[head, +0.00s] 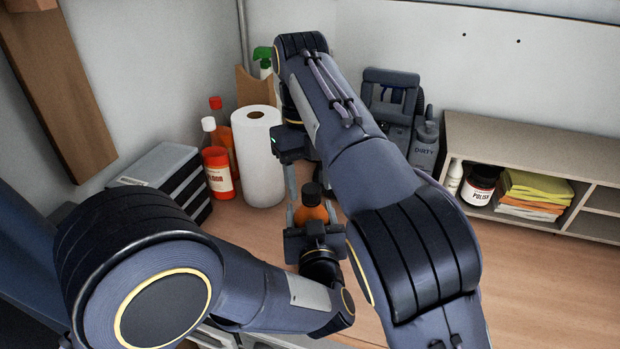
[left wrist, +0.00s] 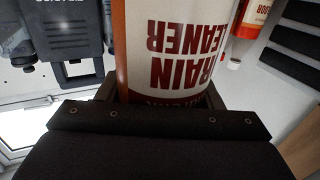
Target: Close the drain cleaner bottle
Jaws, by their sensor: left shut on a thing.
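The drain cleaner bottle (head: 311,214), orange with a dark top (head: 312,191), stands upright. My left gripper (head: 312,232) is shut on its body. In the left wrist view the bottle (left wrist: 175,45) fills the middle, its red-lettered white label upside down and its top out of view. My right gripper (head: 291,172) points down just behind and beside the bottle top. One of its fingers shows to the left of the top. My right forearm hides part of this gripper, and I cannot tell how far its jaws are apart or whether they touch anything.
A paper towel roll (head: 258,157) and red bottles (head: 218,172) stand to the left, near a grey organizer (head: 160,172). A grey shelf (head: 540,141) with a polish jar (head: 480,187) and cloths (head: 535,192) stands right. The tabletop (head: 545,285) at right is clear.

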